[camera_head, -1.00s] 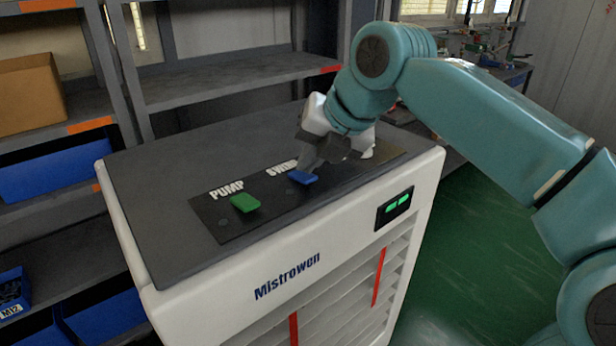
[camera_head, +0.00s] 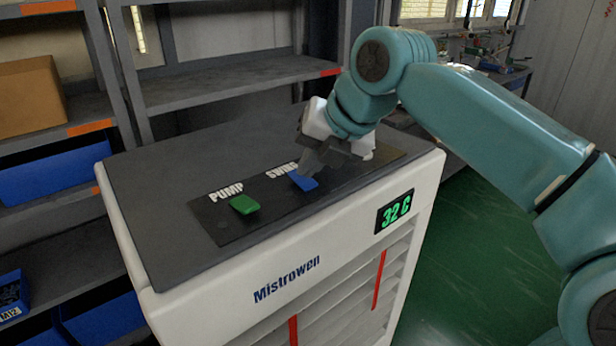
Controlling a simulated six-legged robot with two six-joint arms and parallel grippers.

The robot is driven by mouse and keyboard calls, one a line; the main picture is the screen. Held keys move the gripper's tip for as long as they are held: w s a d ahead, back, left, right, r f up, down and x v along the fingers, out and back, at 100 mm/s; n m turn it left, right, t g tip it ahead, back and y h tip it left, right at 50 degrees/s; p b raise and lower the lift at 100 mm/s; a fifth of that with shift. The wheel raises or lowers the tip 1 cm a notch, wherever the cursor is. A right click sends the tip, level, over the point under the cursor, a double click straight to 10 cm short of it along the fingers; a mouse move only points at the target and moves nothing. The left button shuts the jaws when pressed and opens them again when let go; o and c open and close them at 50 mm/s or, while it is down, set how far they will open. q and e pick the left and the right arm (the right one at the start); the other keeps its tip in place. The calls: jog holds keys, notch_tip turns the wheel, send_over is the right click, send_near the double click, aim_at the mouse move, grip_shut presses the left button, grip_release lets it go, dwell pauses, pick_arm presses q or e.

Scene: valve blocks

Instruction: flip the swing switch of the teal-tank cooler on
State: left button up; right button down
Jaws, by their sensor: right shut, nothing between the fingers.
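The cooler (camera_head: 190,285) is a white cabinet with a dark grey top and the name Mistrowen on its front. A dark panel on its top carries a green switch (camera_head: 244,204) labelled PUMP and a blue switch (camera_head: 303,182) with a partly hidden label that reads like SWING. A display (camera_head: 394,211) on the front shows 32 C in green. My right gripper (camera_head: 308,172) is shut and empty, its tip at the blue switch, seemingly touching it. The gripper hides the panel's right part. No teal tank shows. My left gripper is out of view.
Metal shelves (camera_head: 235,85) stand behind and left of the cooler, with a cardboard box (camera_head: 30,92) and blue bins (camera_head: 55,170). Green floor (camera_head: 470,260) lies open to the right. A cluttered workbench (camera_head: 505,75) is at the back right.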

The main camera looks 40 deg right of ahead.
jog(key=shift+w+r+p, duration=0.1)
jog(key=shift+r+p, duration=0.35)
jog(key=shift+r, duration=0.25)
jog(key=r+p, duration=0.2)
jog(key=w+r+p, duration=0.1)
jog(key=r+p, duration=0.2)
jog(key=shift+d+f, duration=0.1)
jog(key=shift+s, duration=0.1)
dwell(0.4)
